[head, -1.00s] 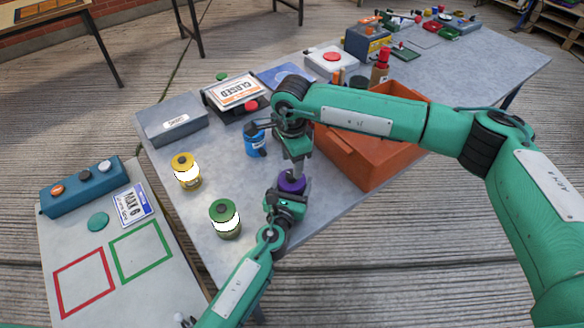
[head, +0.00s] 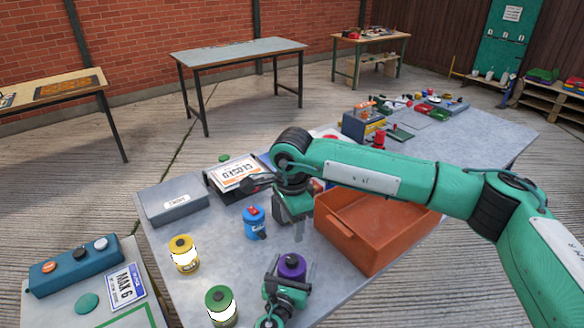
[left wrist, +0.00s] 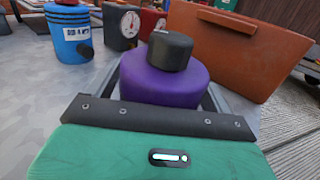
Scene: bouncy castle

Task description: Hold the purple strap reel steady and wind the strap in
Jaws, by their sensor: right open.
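The purple strap reel (head: 291,266) stands upright on the grey table, with a dark knob on top. In the left wrist view the purple reel (left wrist: 165,85) sits between the fingers of my left gripper (head: 287,277), which are against its sides. My left gripper is shut on it. My right gripper (head: 295,234) points down above and just behind the reel. No loose strap can be made out.
A blue reel (head: 254,223), a yellow reel (head: 183,254) and a green reel (head: 221,306) stand to the left. An orange bin (head: 345,241) is close on the right. A grey box (head: 172,202) and a CLOSED sign (head: 237,176) are behind.

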